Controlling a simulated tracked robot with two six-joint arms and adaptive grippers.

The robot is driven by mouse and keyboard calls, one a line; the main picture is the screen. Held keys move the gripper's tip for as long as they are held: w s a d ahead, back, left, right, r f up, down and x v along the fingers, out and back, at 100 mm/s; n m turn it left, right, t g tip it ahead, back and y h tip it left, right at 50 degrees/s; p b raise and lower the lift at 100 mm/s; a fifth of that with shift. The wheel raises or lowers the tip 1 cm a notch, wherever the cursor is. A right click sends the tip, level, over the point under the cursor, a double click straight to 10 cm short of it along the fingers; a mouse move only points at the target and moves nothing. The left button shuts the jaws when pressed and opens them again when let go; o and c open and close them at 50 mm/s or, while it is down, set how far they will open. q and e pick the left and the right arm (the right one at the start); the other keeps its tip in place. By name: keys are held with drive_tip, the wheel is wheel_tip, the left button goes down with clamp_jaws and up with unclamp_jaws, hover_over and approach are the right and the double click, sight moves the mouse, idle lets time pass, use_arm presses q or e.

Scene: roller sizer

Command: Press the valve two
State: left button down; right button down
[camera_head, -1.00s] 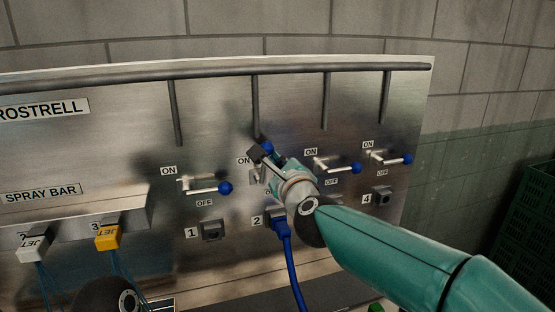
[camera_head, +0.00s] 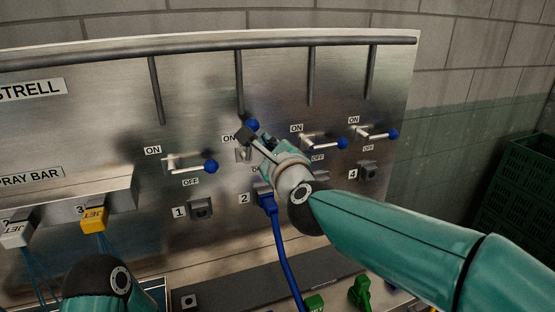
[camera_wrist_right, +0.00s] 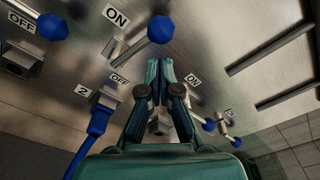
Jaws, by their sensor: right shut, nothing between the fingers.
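Valve two is a metal lever with a blue ball knob (camera_head: 252,125) on the steel panel, above the socket labelled 2. Its lever is tilted up toward the ON label, unlike the nearly level levers beside it. The knob also shows in the right wrist view (camera_wrist_right: 160,29). My right gripper (camera_head: 251,141) is shut and empty just below the knob, covering part of the lever in the head view. In the wrist view its closed fingertips (camera_wrist_right: 158,69) are below and apart from the knob in the picture; contact cannot be told. My left gripper is not in view.
Valve one (camera_head: 211,166) is to the left; valve three (camera_head: 341,144) and valve four (camera_head: 392,134) are to the right. A blue plug and hose (camera_head: 268,205) hang from socket 2. Green crates (camera_head: 520,185) stand at the far right.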

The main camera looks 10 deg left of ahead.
drive_tip(key=v, duration=0.9)
drive_tip(key=shift+s, duration=0.1)
